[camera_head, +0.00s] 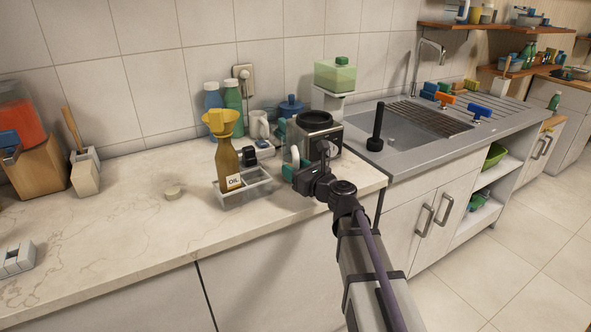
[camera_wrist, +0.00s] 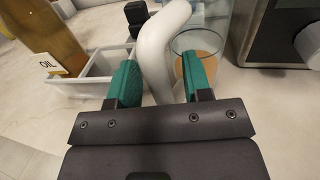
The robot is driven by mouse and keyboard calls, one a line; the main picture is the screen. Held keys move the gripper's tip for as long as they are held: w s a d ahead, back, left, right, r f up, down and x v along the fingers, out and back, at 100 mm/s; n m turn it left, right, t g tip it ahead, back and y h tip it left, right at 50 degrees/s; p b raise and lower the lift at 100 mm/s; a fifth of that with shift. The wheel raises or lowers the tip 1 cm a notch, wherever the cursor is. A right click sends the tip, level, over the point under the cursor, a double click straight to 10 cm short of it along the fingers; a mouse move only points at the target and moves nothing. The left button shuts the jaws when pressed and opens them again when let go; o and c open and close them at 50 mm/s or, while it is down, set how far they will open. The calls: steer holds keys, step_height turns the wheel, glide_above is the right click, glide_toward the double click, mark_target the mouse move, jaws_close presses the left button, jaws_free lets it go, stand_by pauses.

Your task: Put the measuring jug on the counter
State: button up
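The measuring jug is a clear vessel (camera_wrist: 203,42) with a thick white handle (camera_wrist: 158,58) in the wrist view. Something brownish shows through its lower part. My gripper (camera_wrist: 160,82) has teal fingertips, one on each side of the handle. The fingers look open, with a gap at least on the right side of the handle. In the head view my gripper (camera_head: 292,160) is at the counter's (camera_head: 120,220) right part, in front of a dark boxy appliance (camera_head: 318,130). The jug is mostly hidden there.
A light divided tray (camera_head: 252,188) with an oil bottle (camera_head: 227,160) and yellow funnel stands just left of my gripper. Green and blue bottles (camera_head: 232,98) stand behind. The sink (camera_head: 400,135) is to the right. The counter's left middle is mostly clear.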

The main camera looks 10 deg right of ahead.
steer(key=shift+r, duration=0.2)
steer(key=v, duration=1.2)
steer(key=s+a+f+n+g, duration=0.5)
steer(key=a+f+n+g, duration=0.35)
steer(key=n, duration=0.55)
steer(key=s+d+f+n+g+h, duration=0.3)
steer(key=s+f+n+g+h, duration=0.55)
steer(key=n, duration=0.75)
step_height(320, 180, up, 11)
steer(key=s+t+p, duration=0.1)
steer(key=p, duration=1)
steer(key=shift+s+p, duration=0.2)
steer(key=shift+p, duration=0.2)
